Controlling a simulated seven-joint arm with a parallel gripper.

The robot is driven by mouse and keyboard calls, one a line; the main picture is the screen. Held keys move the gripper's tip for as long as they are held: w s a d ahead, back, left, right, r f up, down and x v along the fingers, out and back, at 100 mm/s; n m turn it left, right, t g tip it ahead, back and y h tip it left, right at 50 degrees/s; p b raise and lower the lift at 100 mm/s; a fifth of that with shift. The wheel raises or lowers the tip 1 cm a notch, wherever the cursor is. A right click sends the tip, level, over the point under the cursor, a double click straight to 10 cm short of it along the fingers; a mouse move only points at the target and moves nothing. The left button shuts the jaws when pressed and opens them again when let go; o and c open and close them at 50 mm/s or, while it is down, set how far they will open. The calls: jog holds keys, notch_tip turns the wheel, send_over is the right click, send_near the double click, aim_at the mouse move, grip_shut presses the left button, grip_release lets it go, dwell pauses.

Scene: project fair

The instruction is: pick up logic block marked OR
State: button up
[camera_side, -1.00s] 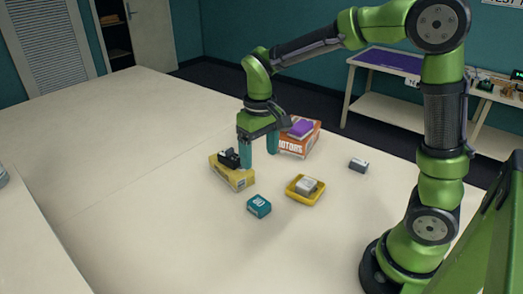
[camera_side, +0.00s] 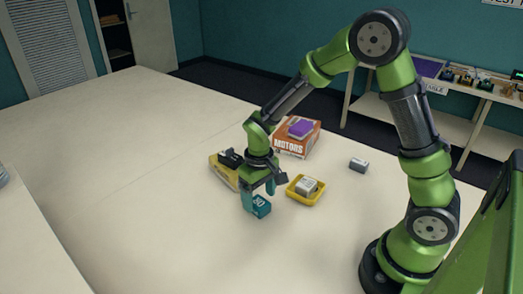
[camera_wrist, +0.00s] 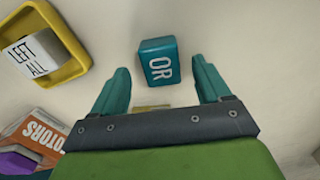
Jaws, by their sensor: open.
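The logic block marked OR is a teal block (camera_wrist: 158,62) with white letters, lying on the table. In the wrist view it sits just beyond and between my fingertips, with a gap on both sides. In the side view the teal block (camera_side: 260,207) is partly covered by a finger. My gripper (camera_side: 260,196) points down, low over the table at the block. Its two teal fingers are apart and empty, as the wrist view of my gripper (camera_wrist: 161,80) shows.
A yellow tray (camera_side: 292,197) holding a white block (camera_side: 307,186) stands just right of the gripper. A yellow box (camera_side: 219,172) with a black item is behind left. An orange MOTORS box (camera_side: 294,146) with a purple block is behind. A grey block (camera_side: 359,165) lies right. The front-left table is clear.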

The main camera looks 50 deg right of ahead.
jog(key=shift+f, duration=1.45)
jog(key=c, duration=1.1)
jog(key=shift+o, duration=0.2)
jog(key=shift+r, duration=0.2)
